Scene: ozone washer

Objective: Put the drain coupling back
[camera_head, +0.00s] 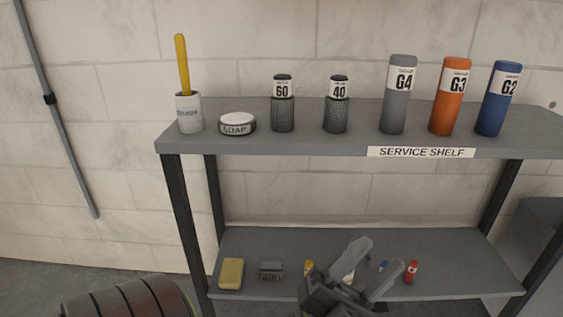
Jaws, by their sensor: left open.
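My left gripper (375,260) is at the bottom centre, in front of the lower shelf. Its two grey fingers are spread and nothing shows between them. Two dark knurled cylinders with white labels stand upright on the upper shelf, one marked 60 (282,113) and one marked 40 (336,114). I cannot tell whether either is the drain coupling; nothing in view is labelled so. My gripper is below and in front of them, apart from both. My right gripper is not in view.
The service shelf (270,148) also bears a cup with a yellow handle (188,112), a soap tin (237,124) and grey (399,100), orange (450,100) and blue (497,105) canisters. The lower shelf (450,252) holds a yellow sponge (231,273), a brush (271,270) and small coloured items, partly hidden.

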